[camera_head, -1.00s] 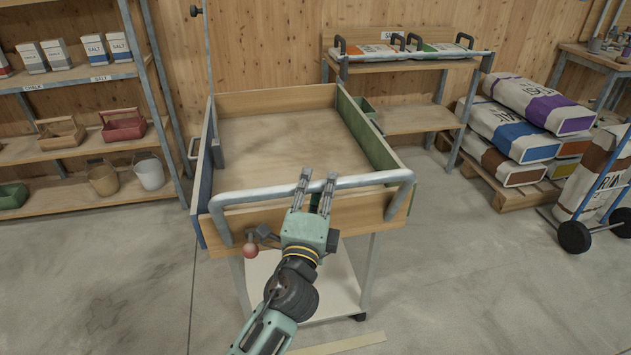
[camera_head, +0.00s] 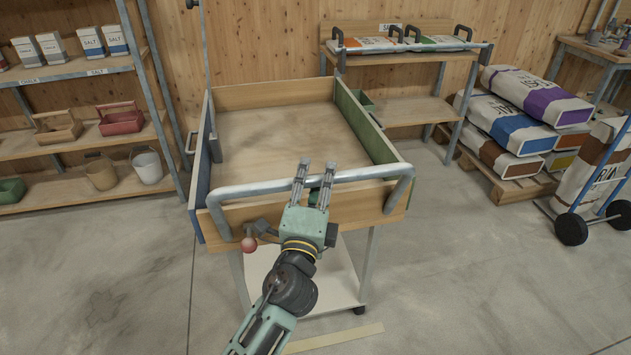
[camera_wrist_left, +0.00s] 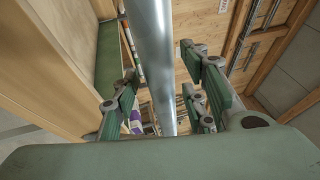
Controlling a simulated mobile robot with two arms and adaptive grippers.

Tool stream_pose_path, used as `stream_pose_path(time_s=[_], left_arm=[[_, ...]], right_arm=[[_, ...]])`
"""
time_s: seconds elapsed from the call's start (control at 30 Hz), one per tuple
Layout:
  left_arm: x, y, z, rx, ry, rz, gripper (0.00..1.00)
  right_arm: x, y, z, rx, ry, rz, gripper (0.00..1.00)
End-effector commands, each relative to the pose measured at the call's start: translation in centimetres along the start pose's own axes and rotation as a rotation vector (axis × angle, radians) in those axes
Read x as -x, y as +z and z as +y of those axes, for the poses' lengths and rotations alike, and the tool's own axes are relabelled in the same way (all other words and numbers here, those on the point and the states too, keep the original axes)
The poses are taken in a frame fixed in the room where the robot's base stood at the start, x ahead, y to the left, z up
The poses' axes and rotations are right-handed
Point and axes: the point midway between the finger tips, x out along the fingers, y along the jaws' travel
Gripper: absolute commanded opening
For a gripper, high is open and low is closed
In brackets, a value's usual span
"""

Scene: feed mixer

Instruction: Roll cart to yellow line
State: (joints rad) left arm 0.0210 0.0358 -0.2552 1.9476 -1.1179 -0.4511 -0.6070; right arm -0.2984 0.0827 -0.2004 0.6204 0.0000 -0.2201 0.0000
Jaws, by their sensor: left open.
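The wooden cart (camera_head: 290,97) stands in the middle of the head view, its tray empty. Its grey metal handle bar (camera_head: 240,192) runs across the near side. A pale yellow line (camera_head: 335,338) lies on the floor just in front of the cart. My right gripper is not in view.
Shelves with buckets (camera_head: 147,167) and salt bags stand at left. A wooden rack (camera_head: 410,110) stands behind the cart at right. Stacked sacks (camera_head: 520,120) on a pallet and a blue hand truck (camera_head: 600,200) are at right. The floor either side of the cart is clear.

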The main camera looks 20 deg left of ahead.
Motion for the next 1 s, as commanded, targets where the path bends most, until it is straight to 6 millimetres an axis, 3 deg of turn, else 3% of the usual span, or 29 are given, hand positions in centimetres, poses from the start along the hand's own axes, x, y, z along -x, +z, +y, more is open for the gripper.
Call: stream_pose_path(time_s=[0.23, 0.7, 1.0], left_arm=[[1.8, -0.1, 0.1, 0.003, 0.002, 0.001, 0.40], [10.2, 0.0, 0.1, 0.000, 0.003, 0.000, 0.40], [12.0, 0.0, 0.0, 0.000, 0.000, 0.000, 0.40]], right_arm=[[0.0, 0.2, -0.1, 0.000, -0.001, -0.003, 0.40], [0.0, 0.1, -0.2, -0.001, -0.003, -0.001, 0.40], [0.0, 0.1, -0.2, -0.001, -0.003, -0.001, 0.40]])
